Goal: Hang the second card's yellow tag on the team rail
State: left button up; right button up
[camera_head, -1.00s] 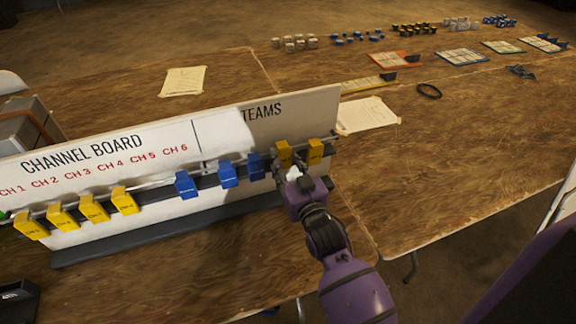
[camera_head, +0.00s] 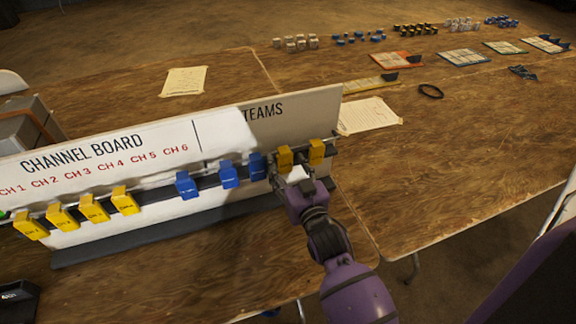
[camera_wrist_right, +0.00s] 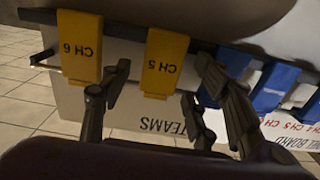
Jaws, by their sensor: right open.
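Two yellow tags hang on the team rail (camera_head: 333,147) at the right end of the board. The nearer one (camera_head: 285,160) reads CH 5 in the right wrist view (camera_wrist_right: 164,65), and the other (camera_head: 316,153) reads CH 6 (camera_wrist_right: 79,48). My right gripper (camera_head: 283,178) is open just in front of and below the CH 5 tag. In the right wrist view its fingers (camera_wrist_right: 155,100) stand apart on either side of that tag, with no visible grip on it. Part of the tag's lower end is hidden by the gripper in the head view. My left gripper is not in view.
Three blue tags (camera_head: 229,174) hang left of the CH 5 tag, the nearest close to my gripper. Several yellow tags (camera_head: 94,208) hang under the channel board (camera_head: 100,160). Cards (camera_head: 463,57) and small blocks lie at the back right. The table right of my arm is clear.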

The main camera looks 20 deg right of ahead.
jog(key=shift+s, duration=0.15)
jog(key=shift+s+f, duration=0.1)
jog(key=shift+s, duration=0.25)
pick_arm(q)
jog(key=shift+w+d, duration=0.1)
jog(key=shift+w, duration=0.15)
pick_arm(e)
jog(key=s, duration=1.1)
jog(key=shift+d+r, duration=0.2)
jog(key=shift+r, duration=0.05)
